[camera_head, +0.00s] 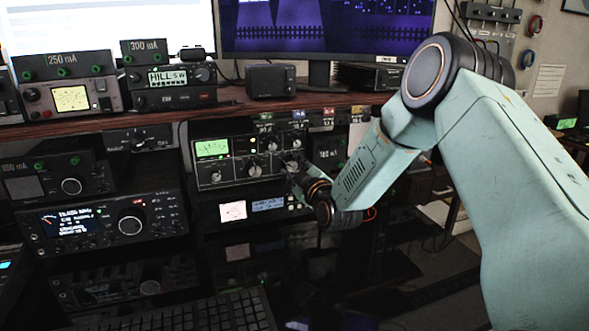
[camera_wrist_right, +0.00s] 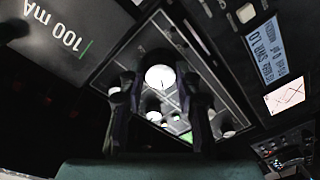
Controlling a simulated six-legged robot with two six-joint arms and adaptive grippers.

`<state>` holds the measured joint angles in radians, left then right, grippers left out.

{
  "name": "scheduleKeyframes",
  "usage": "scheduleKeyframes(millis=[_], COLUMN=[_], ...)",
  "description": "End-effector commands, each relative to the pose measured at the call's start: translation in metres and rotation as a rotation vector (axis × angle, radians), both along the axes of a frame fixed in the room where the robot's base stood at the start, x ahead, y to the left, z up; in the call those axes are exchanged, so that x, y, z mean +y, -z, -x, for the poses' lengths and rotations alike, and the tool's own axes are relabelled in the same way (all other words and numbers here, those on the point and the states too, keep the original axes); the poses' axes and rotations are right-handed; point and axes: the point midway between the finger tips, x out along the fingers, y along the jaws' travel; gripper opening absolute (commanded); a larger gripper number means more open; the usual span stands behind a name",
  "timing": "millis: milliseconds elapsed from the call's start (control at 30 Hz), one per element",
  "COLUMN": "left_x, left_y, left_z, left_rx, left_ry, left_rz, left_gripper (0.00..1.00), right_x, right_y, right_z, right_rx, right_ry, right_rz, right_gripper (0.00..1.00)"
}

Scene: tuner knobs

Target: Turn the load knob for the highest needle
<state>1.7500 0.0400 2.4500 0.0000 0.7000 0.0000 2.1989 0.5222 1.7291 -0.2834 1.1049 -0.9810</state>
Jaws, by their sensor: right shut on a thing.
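The tuner (camera_head: 235,165) is a dark panel with several knobs on the rack's middle shelf. Its green-lit meter (camera_head: 212,148) is at its upper left; the needle is too small to read. My right gripper (camera_head: 298,184) is at the panel's lower right corner, its fingers dark against it. In the right wrist view, my right gripper (camera_wrist_right: 160,98) has a finger on each side of a bright round knob (camera_wrist_right: 160,77) with a dark pointer line, and is shut on it. The knob's label is not legible, so I cannot tell whether it is the load knob. My left gripper is not in view.
Below the tuner is a unit with a pale meter (camera_head: 233,210) and a blue display (camera_head: 268,204). A large radio (camera_head: 105,220) stands at left, with a keyboard (camera_head: 200,312) in front. Monitors stand on the wooden shelf (camera_head: 200,115) above.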

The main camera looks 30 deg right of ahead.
Motion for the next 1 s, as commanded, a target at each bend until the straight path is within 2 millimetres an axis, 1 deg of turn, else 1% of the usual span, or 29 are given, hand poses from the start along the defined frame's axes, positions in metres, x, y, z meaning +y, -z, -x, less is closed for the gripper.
scheduleKeyframes(millis=[167,367,800,1000], left_x=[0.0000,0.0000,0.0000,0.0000], left_y=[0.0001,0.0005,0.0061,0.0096], left_z=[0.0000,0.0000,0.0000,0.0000], left_rx=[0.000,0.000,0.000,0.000], left_ry=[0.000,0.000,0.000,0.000], left_rz=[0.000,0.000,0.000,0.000], left_gripper=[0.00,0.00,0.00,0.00], right_x=[-0.0002,0.0000,0.0003,0.0007], right_y=[0.0002,0.0010,0.0023,0.0026], right_z=[-0.0001,0.0000,-0.0002,-0.0002], right_rx=[-0.011,-0.039,-0.134,-0.170], right_ry=[0.001,0.000,0.002,0.002], right_rz=[-0.045,-0.165,-0.556,-0.707], right_gripper=[0.01,0.01,0.01,0.01])
